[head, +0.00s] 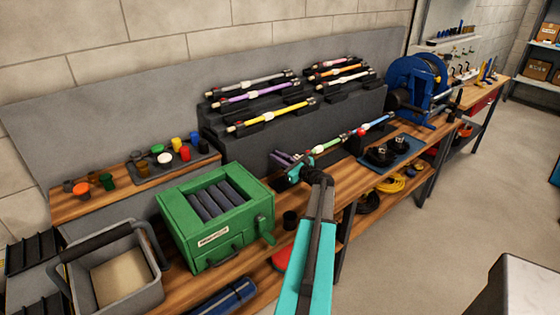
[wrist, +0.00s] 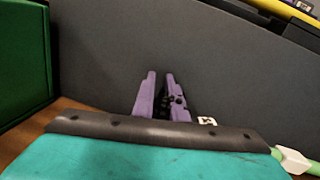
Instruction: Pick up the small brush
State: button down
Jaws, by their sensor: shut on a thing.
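My gripper (head: 287,160) is low at the front of the dark rack, above the wooden bench. Its two purple fingers also show in the wrist view (wrist: 161,100), close together with a small dark thing between them. I take this for the small brush (wrist: 167,102); most of it is hidden by the fingers and the wrist. A green rod with a white collar (wrist: 294,160) lies just right of the gripper in the wrist view. In the head view this green rod (head: 327,146) lies along the bench beside the fingers.
Several coloured rods lie on the stepped dark rack (head: 240,150) behind. A blue rod (head: 376,123) and a blue reel (head: 417,85) are to the right. A green box (head: 217,225) with dark rollers and a grey bin (head: 105,270) stand left. Small pots (head: 165,158) sit farther back.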

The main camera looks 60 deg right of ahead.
notch_tip(320, 180, up, 18)
jog(key=p, duration=0.8)
dwell(0.4)
